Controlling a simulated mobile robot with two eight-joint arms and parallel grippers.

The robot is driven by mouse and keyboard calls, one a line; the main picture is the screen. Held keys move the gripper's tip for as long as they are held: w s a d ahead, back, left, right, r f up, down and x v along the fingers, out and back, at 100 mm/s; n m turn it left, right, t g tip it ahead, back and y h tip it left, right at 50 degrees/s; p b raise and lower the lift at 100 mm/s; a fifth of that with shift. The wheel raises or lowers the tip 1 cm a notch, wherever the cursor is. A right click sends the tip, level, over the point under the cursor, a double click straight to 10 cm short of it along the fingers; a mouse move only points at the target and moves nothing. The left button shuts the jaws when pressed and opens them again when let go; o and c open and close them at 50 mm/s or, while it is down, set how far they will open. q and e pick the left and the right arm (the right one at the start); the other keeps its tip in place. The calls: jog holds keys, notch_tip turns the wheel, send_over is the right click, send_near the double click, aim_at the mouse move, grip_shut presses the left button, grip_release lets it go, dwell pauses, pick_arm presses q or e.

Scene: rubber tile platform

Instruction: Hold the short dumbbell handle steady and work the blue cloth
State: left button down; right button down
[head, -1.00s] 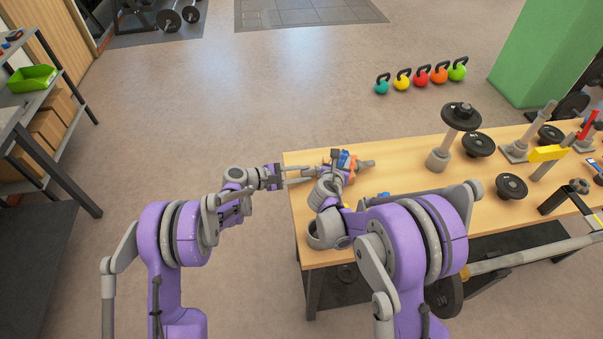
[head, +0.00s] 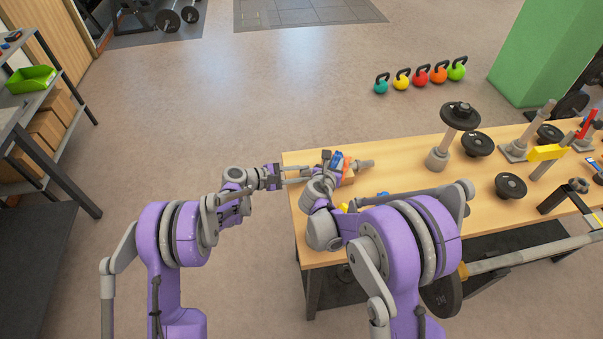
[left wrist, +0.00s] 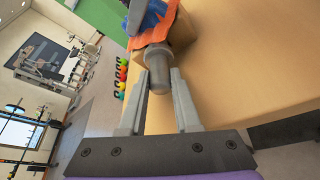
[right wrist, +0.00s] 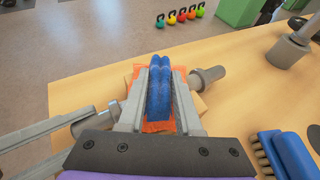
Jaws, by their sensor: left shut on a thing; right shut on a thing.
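In the head view the cloth (head: 337,158) is partly hidden by my right gripper. The handle's other end sticks out free to the right.
A blue brush (right wrist: 290,152) with tan bristles lies on the table (head: 408,163) to the right of the block. Farther right stand an upright dumbbell (head: 458,125), weight plates (head: 511,186) and metal stands. The tabletop between is mostly clear.

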jog(key=shift+w+d+f, duration=0.1)
jog(key=shift+w+d, duration=0.05)
jog(key=shift+d, duration=0.4)
jog(key=shift+w+d+f, duration=0.1)
jog(key=shift+d, duration=0.45)
pick_arm(q)
jog(key=shift+a, duration=0.1)
pick_arm(e)
jog(key=shift+s+a+r, duration=0.1)
jog(key=shift+a, duration=0.55)
jog(key=shift+s+a+r, duration=0.1)
jog(key=shift+a, duration=0.5)
jog(key=shift+w+d+f, duration=0.1)
jog(key=shift+d, duration=0.5)
jog(key=shift+w+d+f, duration=0.1)
jog(key=shift+d, duration=0.5)
